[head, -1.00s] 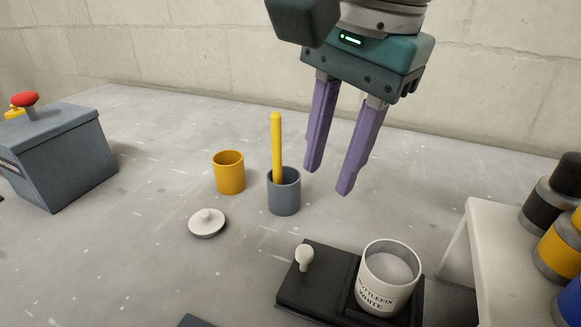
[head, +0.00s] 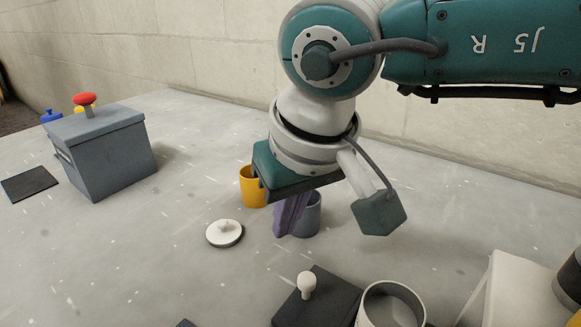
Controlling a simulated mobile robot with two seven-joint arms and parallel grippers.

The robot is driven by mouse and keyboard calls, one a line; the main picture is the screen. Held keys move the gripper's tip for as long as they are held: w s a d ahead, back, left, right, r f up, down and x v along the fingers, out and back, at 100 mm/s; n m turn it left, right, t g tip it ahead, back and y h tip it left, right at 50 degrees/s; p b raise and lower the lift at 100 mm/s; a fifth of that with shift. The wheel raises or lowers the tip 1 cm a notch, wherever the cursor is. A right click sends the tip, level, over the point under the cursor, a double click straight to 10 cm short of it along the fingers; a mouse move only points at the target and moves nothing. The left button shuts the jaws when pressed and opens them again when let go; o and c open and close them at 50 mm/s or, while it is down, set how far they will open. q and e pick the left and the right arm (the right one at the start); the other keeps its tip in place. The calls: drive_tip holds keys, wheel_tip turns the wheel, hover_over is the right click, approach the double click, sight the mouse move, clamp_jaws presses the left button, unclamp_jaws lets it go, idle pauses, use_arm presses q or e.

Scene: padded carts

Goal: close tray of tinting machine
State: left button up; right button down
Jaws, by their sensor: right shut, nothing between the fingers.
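The black tray (head: 328,296) of the tinting machine sticks out at the bottom, with a white knob (head: 306,285) on its left part. A white can (head: 391,304), cut off by the lower edge, is at the tray's right part. The white machine body (head: 508,288) is at the lower right. My right gripper (head: 282,231) points down above the table, up and left of the knob and apart from it. Its purple fingers are shut and empty. They partly hide a grey-blue cup. My left gripper is not in view.
A yellow cup (head: 252,187) and the grey-blue cup (head: 310,216) stand behind my right gripper. A white lid (head: 225,233) lies left of it. A grey box (head: 103,152) with a red button (head: 85,99) stands farther left. The table between box and lid is clear.

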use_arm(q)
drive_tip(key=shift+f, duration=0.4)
use_arm(e)
drive_tip(key=x, duration=0.2)
drive_tip(key=shift+w+f, duration=0.1)
drive_tip(key=shift+f, duration=0.3)
use_arm(q)
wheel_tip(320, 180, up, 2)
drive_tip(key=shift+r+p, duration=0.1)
drive_tip(key=shift+p, duration=0.65)
use_arm(e)
drive_tip(key=shift+s+d, duration=0.3)
drive_tip(key=shift+s, duration=0.2)
drive_tip(key=shift+s+d, duration=0.25)
drive_tip(key=shift+s, duration=0.25)
use_arm(q)
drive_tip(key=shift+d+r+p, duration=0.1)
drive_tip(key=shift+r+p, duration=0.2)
drive_tip(key=shift+p, duration=0.1)
use_arm(e)
drive_tip(key=shift+s+d+f, duration=0.15)
drive_tip(key=shift+s+d, duration=0.2)
drive_tip(key=shift+s, duration=0.4)
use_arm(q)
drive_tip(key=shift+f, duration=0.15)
